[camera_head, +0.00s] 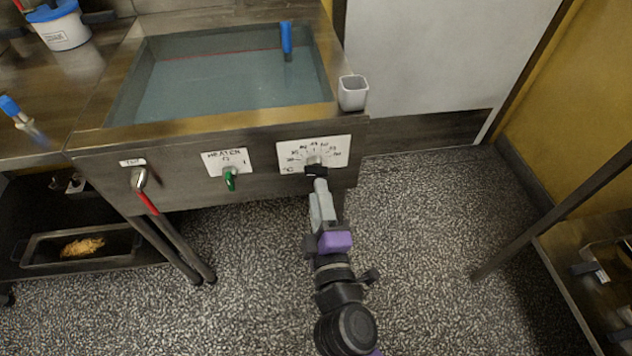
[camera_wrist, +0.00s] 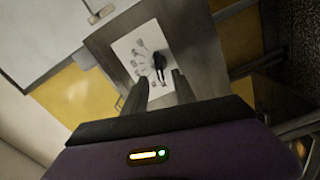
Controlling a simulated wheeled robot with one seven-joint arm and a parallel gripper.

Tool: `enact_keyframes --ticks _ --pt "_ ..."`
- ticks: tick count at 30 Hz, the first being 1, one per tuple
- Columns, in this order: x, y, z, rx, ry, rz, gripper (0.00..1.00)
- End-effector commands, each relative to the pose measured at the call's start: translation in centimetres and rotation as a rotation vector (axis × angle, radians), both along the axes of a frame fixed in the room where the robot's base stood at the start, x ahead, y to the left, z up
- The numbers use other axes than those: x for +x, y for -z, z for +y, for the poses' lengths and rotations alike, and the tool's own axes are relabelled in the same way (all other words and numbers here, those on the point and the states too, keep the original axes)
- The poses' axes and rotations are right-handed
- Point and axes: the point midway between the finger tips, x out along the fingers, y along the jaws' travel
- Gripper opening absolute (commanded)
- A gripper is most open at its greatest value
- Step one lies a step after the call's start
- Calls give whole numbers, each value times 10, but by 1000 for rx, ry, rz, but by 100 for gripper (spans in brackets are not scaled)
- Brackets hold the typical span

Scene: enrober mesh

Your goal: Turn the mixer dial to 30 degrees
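The dial is a dark knob (camera_wrist: 160,61) on a white plate (camera_wrist: 133,47) with a ring of scale marks in the wrist view. In the head view the same plate (camera_head: 340,146) is at the right of the tank's front panel, and my gripper partly covers the dial. The numbers are too small to read surely, so I cannot tell the exact setting. My gripper (camera_wrist: 161,82) is open, with its two dark fingers apart and the knob just beyond and between their tips. In the head view my gripper (camera_head: 318,178) reaches up to the plate from below; contact cannot be told.
The steel tank (camera_head: 216,121) holds bluish liquid and a blue-handled tool (camera_head: 286,38). A green heater switch (camera_head: 230,178) and a red-handled valve (camera_head: 147,202) are left of the dial. A white cup (camera_head: 353,92) stands on the tank's right corner. The floor (camera_head: 420,230) at right is clear.

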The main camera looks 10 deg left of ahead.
Motion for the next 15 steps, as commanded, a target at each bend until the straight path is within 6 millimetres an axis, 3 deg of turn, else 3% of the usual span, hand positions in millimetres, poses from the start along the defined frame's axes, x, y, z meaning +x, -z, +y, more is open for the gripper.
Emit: enact_keyframes --ticks 6,15 --pt "-22 1 -7 -1 0 0 33" --pt "-26 0 -7 0 0 -1 33"
